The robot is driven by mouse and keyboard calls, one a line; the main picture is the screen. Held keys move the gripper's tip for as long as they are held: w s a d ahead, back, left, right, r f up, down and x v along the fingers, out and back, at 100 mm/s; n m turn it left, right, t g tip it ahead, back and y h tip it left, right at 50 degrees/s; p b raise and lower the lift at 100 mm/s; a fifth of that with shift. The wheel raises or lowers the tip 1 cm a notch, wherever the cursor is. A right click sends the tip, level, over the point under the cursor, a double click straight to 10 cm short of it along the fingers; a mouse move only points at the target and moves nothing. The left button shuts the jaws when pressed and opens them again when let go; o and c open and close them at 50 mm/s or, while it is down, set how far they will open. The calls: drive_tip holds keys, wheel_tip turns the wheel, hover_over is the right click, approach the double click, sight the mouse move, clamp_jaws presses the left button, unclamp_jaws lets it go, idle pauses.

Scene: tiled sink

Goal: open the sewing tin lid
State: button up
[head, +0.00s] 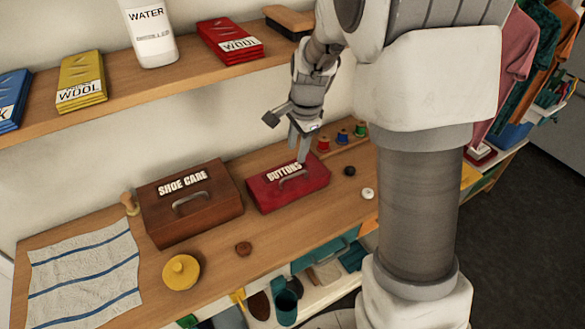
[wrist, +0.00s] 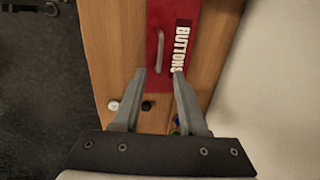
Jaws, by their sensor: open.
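The red tin labelled BUTTONS (head: 272,198) sits on the wooden counter with its lid shut, and it fits the sewing tin best. A grey handle (head: 292,178) stands on its lid. In the wrist view the tin (wrist: 158,90) is upper centre, with its handle (wrist: 160,52) beyond the fingertips and roughly in line with the gap between them. My gripper (head: 298,148) points down above the back right part of the tin. In the wrist view my gripper (wrist: 159,74) is open with nothing between its fingers.
A brown SHOE CARE box (head: 190,210) stands left of the tin. Thread spools (head: 342,137), a black button (head: 349,171) and a white button (head: 368,193) lie to its right. A shelf (head: 130,95) with wool packets runs above. A yellow round container (head: 181,272) stands at front left.

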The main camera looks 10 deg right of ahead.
sight(292, 176)
drive_tip(key=f, duration=0.3)
drive_tip(key=w+f, duration=0.1)
drive_tip(key=f, duration=0.2)
drive_tip(key=w+f, duration=0.1)
drive_tip(key=f, duration=0.2)
drive_tip(key=shift+a+f, duration=0.3)
drive_tip(key=shift+f, duration=0.05)
drive_tip(key=shift+s, duration=0.1)
clamp_jaws()
idle(0.8)
